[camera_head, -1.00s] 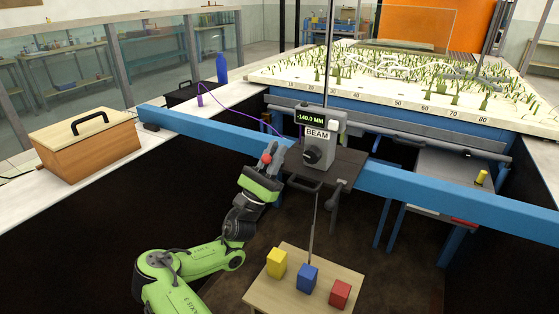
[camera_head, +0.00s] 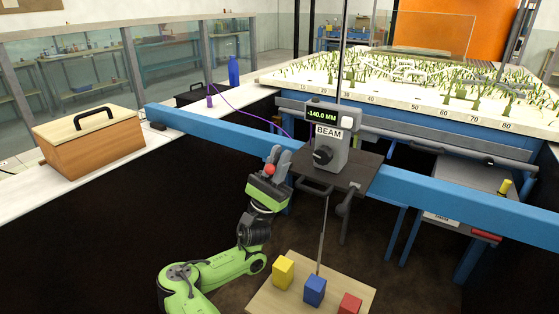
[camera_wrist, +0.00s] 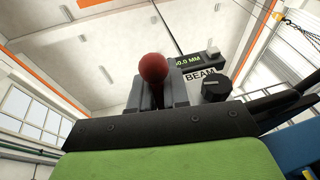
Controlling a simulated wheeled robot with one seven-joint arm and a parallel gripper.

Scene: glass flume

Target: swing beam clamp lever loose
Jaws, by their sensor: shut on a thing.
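The beam clamp lever shows as a red ball knob (camera_head: 269,169) on a dark stem, left of the grey gauge housing labelled BEAM (camera_head: 332,155). My gripper (camera_head: 278,158) is shut on the lever, with its grey fingers on either side of the stem. In the wrist view the red knob (camera_wrist: 153,67) sticks up between the fingers (camera_wrist: 157,92), and most of the stem is hidden. The blue beam (camera_head: 440,203) runs across behind my gripper. The gauge display reads -140.0 MM.
A dark plate (camera_head: 362,170) with a front bar handle carries the gauge. A grey hanging handle (camera_head: 344,208) is at its right. Below stands a wooden board (camera_head: 272,299) with yellow, blue and red blocks. A wooden box (camera_head: 88,145) sits on the left ledge.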

